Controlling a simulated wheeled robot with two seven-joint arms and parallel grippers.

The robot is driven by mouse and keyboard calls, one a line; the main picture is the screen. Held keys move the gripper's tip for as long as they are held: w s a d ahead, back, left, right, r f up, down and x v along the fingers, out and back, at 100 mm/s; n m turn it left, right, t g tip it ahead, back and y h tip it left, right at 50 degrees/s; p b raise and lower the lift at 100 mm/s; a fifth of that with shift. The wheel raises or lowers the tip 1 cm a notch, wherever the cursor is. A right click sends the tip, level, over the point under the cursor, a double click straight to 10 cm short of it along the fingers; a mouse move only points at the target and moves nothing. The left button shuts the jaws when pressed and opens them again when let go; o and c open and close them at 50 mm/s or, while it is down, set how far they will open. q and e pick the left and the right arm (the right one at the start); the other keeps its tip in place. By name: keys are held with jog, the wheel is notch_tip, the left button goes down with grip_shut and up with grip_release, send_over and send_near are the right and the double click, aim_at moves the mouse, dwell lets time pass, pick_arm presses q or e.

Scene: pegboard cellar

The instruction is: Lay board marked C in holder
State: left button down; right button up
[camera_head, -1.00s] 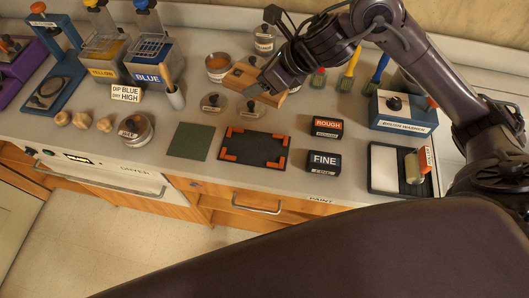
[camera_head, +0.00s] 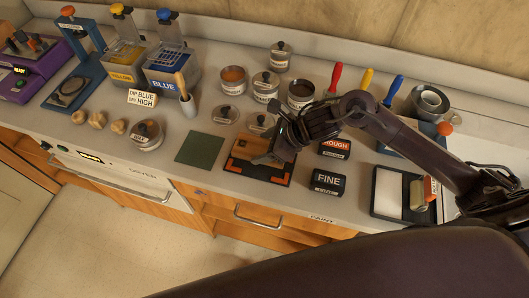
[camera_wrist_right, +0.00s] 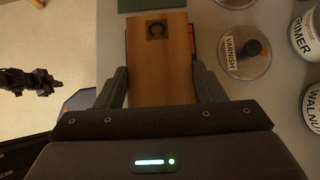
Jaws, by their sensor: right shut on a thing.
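The board marked C (camera_head: 247,148) is a light brown wooden board. In the right wrist view its letter C shows upside-down or turned on the board's far end (camera_wrist_right: 165,70). My right gripper (camera_head: 268,160) is shut on the board, with a finger along each side. The holder (camera_head: 258,175) is a black flat frame with orange corners on the bench. The board is over the holder and covers much of it; I cannot tell whether it touches the holder's bottom. A dark arm part, seemingly my left gripper (camera_wrist_right: 32,82), shows at the left of the wrist view, its jaws unclear.
A green mat (camera_head: 200,150) lies left of the holder. The ROUGH block (camera_head: 335,148) and FINE block (camera_head: 326,180) stand to its right. Lidded tins, including a varnish lid (camera_wrist_right: 243,52), are behind it. A paint tray (camera_head: 390,193) lies farther right.

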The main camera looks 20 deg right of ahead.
notch_tip(320, 180, down, 4)
jog(key=shift+f+p, duration=0.1)
jog(key=shift+p, duration=0.3)
jog(key=shift+f, duration=0.2)
jog(key=shift+f, duration=0.2)
jog(key=o, duration=1.1)
jog(key=shift+o, duration=0.2)
jog(key=shift+r, duration=0.1)
